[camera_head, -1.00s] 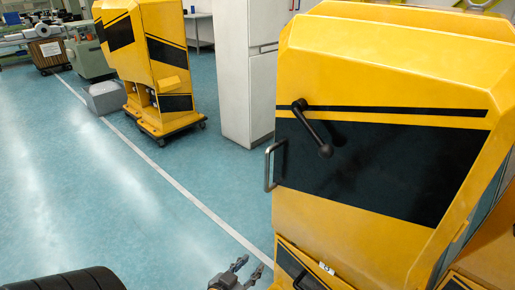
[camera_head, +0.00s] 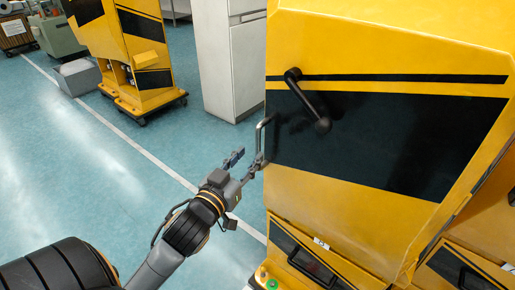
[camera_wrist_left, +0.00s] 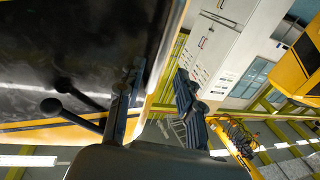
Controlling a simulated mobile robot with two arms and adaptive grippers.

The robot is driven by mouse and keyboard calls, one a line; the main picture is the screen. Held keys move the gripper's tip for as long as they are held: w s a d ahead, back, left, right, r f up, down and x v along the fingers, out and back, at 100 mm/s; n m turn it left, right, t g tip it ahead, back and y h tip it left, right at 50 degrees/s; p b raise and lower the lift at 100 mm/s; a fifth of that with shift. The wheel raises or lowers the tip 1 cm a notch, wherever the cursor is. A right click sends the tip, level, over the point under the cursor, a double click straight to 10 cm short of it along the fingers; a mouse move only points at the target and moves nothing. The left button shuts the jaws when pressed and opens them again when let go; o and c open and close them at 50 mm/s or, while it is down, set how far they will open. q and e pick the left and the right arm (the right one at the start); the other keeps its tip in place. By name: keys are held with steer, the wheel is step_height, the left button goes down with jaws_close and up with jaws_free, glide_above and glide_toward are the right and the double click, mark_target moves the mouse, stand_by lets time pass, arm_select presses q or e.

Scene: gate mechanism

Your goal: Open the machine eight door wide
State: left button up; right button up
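The large yellow machine (camera_head: 385,55) fills the right of the head view. Its closed door (camera_head: 370,140) carries a black panel, a black lever with a ball end (camera_head: 308,100), and a silver bar handle (camera_head: 263,135) at its left edge. My left gripper (camera_head: 243,160) is open with its fingers at the lower part of the handle, one seeming to overlap it. I cannot tell whether they touch. In the left wrist view my open left gripper (camera_wrist_left: 155,88) has its fingers apart beside the door's edge, with the lever (camera_wrist_left: 70,105) to the left. The handle is not clear there.
Another yellow machine (camera_head: 135,55) on a wheeled base and a white cabinet (camera_head: 228,60) stand at the back left. A lower panel with a handle (camera_head: 310,265) and coloured buttons (camera_head: 268,278) lie below the door. The blue floor (camera_head: 60,170) on the left is clear.

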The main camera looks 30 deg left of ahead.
mark_target(256, 147)
arm_select(q)
steer(key=w, duration=0.3)
steer(key=w+p, duration=0.1)
steer(key=w, duration=0.1)
steer(key=shift+w+a+r, duration=0.1)
steer(key=shift+w+a, duration=0.25)
jaws_close()
